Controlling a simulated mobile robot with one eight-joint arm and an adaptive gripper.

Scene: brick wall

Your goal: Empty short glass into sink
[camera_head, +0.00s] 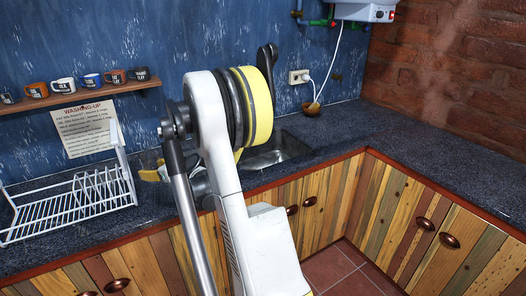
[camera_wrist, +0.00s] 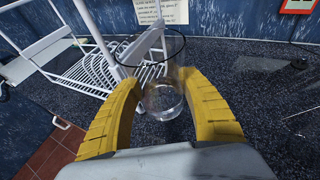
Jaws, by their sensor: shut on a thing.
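My gripper (camera_wrist: 156,82) is shut on a clear short glass (camera_wrist: 162,98), with its two yellow curved fingers on either side of it. The glass's dark rim is toward the top of the wrist view and its base toward me. I cannot tell what is inside it. In the head view my arm hides most of the gripper; a bit of yellow finger (camera_head: 150,175) shows left of the arm. The metal sink (camera_head: 275,152) is set in the dark counter, partly hidden behind my arm, to the right of the gripper. I cannot make out the sink in the wrist view.
A white dish rack (camera_head: 75,205) stands on the counter at left, close to the gripper; it also shows in the wrist view (camera_wrist: 88,72). A washing-up notice (camera_head: 87,128) hangs under a mug shelf (camera_head: 80,101). The counter (camera_head: 400,125) right of the sink is mostly clear.

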